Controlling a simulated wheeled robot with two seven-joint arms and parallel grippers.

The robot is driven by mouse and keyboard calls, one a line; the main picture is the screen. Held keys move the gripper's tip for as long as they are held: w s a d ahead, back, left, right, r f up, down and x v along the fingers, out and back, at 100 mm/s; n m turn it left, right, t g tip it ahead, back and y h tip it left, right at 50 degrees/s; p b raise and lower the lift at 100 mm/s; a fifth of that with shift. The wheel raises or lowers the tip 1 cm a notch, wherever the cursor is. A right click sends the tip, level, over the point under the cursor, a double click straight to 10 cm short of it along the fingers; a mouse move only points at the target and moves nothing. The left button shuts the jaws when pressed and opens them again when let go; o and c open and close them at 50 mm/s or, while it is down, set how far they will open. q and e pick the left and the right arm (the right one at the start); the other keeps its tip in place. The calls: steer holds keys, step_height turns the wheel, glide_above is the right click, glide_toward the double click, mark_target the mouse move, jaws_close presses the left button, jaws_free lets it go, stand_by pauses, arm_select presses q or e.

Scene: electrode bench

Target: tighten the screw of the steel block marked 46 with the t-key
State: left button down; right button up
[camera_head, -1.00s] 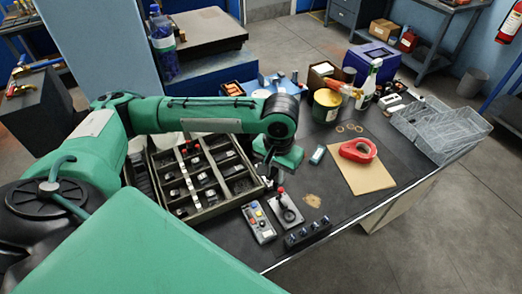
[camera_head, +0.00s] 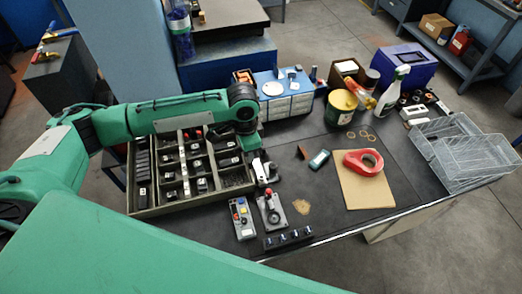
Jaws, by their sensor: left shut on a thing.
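My left gripper (camera_head: 263,168) points down at the right edge of the sectioned tray, just behind the joystick box. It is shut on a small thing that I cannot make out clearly. The tray (camera_head: 190,209) holds several small dark and metallic blocks with pale labels, such as this block (camera_head: 202,184). The labels are too small to read, so I cannot tell which block is marked 46. I cannot pick out the t-key for certain. My left arm covers the tray's back edge. My right gripper is not in view.
The joystick box (camera_head: 271,215), button box (camera_head: 242,219) and knob strip (camera_head: 288,239) sit along the front. A brown block (camera_head: 303,152), teal-edged device (camera_head: 319,159) and red tape roll (camera_head: 363,162) on cardboard (camera_head: 366,192) lie right. Wire baskets (camera_head: 460,150) stand at far right.

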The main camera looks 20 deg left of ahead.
arm_select(q)
steer(key=w+f+m, duration=0.2)
steer(key=f+m, duration=0.2)
steer(key=m, duration=0.1)
steer(key=w+d+f+m, duration=0.1)
steer(key=f+m, duration=0.4)
steer(key=m, duration=0.1)
steer(key=w+d+f+m, duration=0.1)
steer(key=w+f+m, duration=0.1)
steer(key=f+m, duration=0.2)
steer(key=shift+w+d+f+m+p, duration=0.1)
steer(key=shift+w+f+m+p, duration=0.1)
steer(key=shift+m, duration=0.3)
steer(key=shift+w+d+f+m+p, duration=0.1)
steer(key=shift+w+m+p, duration=0.05)
steer(key=shift+m, duration=0.35)
steer(key=shift+r, duration=0.1)
stand_by(0.5)
steer(key=shift+f, duration=0.8)
